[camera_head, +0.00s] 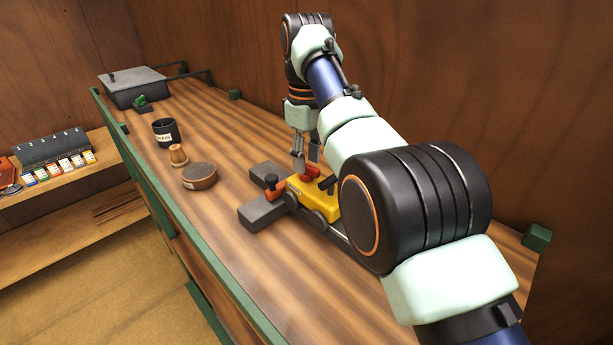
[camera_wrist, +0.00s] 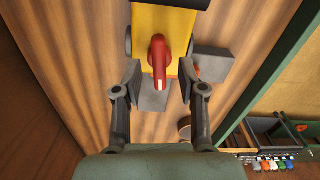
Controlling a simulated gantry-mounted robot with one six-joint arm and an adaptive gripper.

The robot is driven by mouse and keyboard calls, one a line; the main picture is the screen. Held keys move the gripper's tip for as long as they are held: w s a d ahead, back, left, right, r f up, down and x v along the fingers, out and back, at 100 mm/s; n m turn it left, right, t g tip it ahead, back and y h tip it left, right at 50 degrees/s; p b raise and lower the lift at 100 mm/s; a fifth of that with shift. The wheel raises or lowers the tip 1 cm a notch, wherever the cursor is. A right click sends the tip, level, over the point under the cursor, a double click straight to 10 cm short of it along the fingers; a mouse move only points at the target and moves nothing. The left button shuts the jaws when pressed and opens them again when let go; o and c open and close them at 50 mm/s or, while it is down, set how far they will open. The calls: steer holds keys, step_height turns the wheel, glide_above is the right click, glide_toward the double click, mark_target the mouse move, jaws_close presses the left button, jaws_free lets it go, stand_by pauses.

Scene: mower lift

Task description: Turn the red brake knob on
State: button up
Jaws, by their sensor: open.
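The red brake knob (camera_wrist: 158,62) is on top of the yellow mower body (camera_wrist: 146,18) in the wrist view, with its handle pointing toward my gripper. In the head view the knob (camera_head: 311,174) is small and partly hidden by my fingers. My gripper (camera_wrist: 160,82) is open, with one fingertip on each side of the knob handle and visible gaps between them. In the head view my gripper (camera_head: 305,160) points down just above the yellow mower body (camera_head: 318,201). A second red-topped part (camera_head: 273,187) stands at the mower's left end.
Grey blocks (camera_head: 262,212) lie at the mower's left end. A round brown tin (camera_head: 200,177), a small wooden piece (camera_head: 178,155), a dark cup (camera_head: 165,132) and a grey box (camera_head: 134,90) stand farther left. Green edging (camera_head: 160,213) borders the bench. Wooden walls stand behind.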

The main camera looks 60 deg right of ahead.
steer(key=shift+f, duration=0.7)
steer(key=shift+r, duration=0.1)
jaws_close()
steer(key=shift+m, duration=0.5)
steer(key=m, duration=0.4)
steer(key=shift+m, duration=0.3)
steer(key=m, duration=0.5)
